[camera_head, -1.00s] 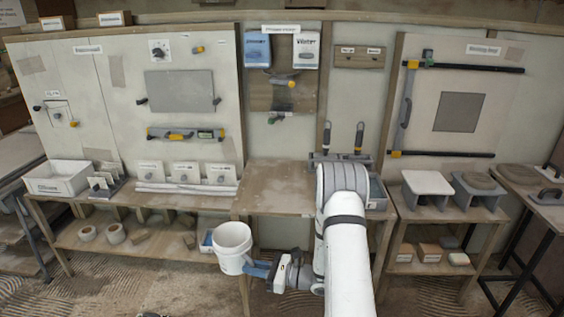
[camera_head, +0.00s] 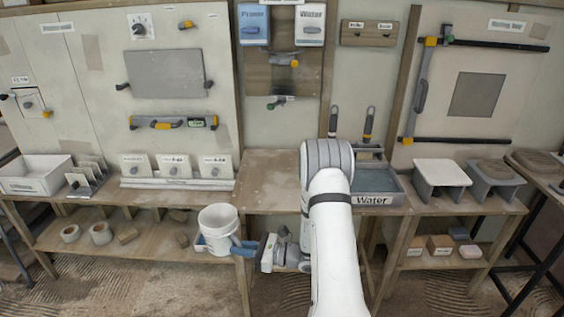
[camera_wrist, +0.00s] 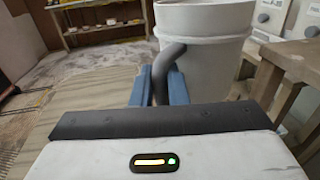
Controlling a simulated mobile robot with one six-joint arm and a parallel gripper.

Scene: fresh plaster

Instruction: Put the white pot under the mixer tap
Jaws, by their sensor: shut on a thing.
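The white pot (camera_head: 219,219) is upright in the air, in front of the low shelf on the left in the head view. My gripper (camera_head: 243,246) is shut on its handle from the right. In the wrist view, the blue fingers pinch the grey handle, and the pot (camera_wrist: 203,45) fills the upper middle. The tap fitting (camera_head: 286,61) is on the wall board below the Primer and Water tanks. A small green-tipped nozzle (camera_head: 277,103) shows below it. The pot hangs lower than the bench top, well below and left of the tap.
The wooden bench top (camera_head: 262,178) below the tap is bare. A water tray (camera_head: 375,199) stands on its right, partly behind my arm. Labelled white boxes (camera_head: 173,165) stand on the left bench. A stool-like stand (camera_head: 441,172) is on the right. The left lower shelf holds rolls (camera_head: 101,233).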

